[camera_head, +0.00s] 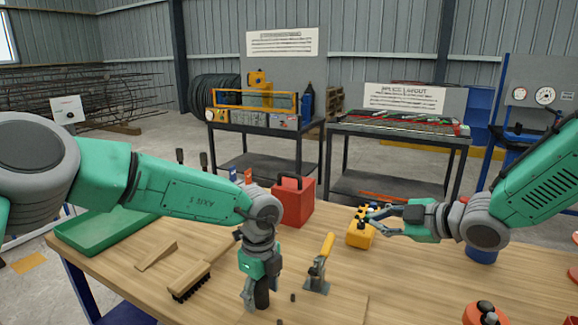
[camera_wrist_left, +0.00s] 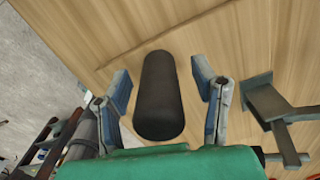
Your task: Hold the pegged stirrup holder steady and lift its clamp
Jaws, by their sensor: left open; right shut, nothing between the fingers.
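A small metal toggle clamp with a yellow handle (camera_head: 327,246) stands upright on the wooden table. Its grey metal base (camera_head: 317,284) shows below it. In the left wrist view a grey metal piece (camera_wrist_left: 268,100), which looks like part of the clamp, lies right of my gripper. My left gripper (camera_head: 256,297) points down, open, around a dark upright cylinder (camera_head: 263,292). The cylinder (camera_wrist_left: 158,98) sits between the fingers, with gaps on both sides. My right gripper (camera_head: 372,218) is shut and empty, beside a yellow box (camera_head: 360,235). I cannot tell the holder's full outline.
A brush (camera_head: 192,281) and a wooden wedge (camera_head: 156,256) lie left of my left gripper. A green tray (camera_head: 95,232) is further left. A red box (camera_head: 293,201) stands behind the clamp. Small dark pegs (camera_head: 293,297) stand near it. An orange-red object (camera_head: 484,314) is at front right.

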